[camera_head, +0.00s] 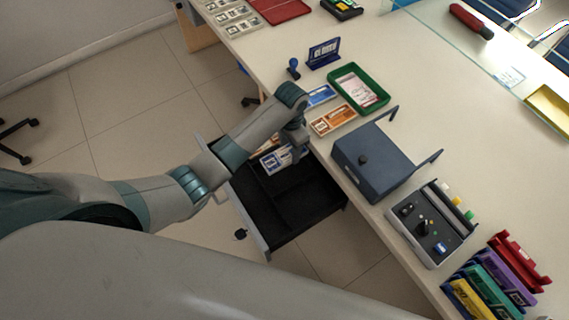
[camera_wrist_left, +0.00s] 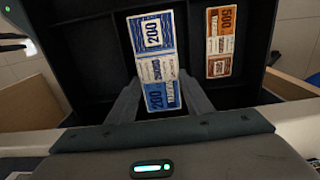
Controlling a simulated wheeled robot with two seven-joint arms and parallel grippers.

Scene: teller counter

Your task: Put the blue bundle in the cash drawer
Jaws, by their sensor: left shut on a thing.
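My left gripper (camera_head: 291,152) is shut on a blue bundle (camera_head: 270,162) marked 200. It holds the bundle over the open cash drawer (camera_head: 262,242), within its outline. In the left wrist view, the blue bundle (camera_wrist_left: 152,50) extends from between the fingers (camera_wrist_left: 158,100) over the black drawer interior (camera_wrist_left: 85,45). I cannot tell whether the bundle touches the drawer floor. An orange bundle marked 500 (camera_wrist_left: 220,42) lies in the drawer's adjoining compartment, beside the blue one. My right gripper is not in view.
On the counter near the drawer are an orange bundle (camera_head: 333,119), another blue bundle (camera_head: 320,95), a green tray (camera_head: 346,73) and a dark blue box (camera_head: 372,166). A grey device (camera_head: 430,237) stands farther right. The drawer's front part is empty.

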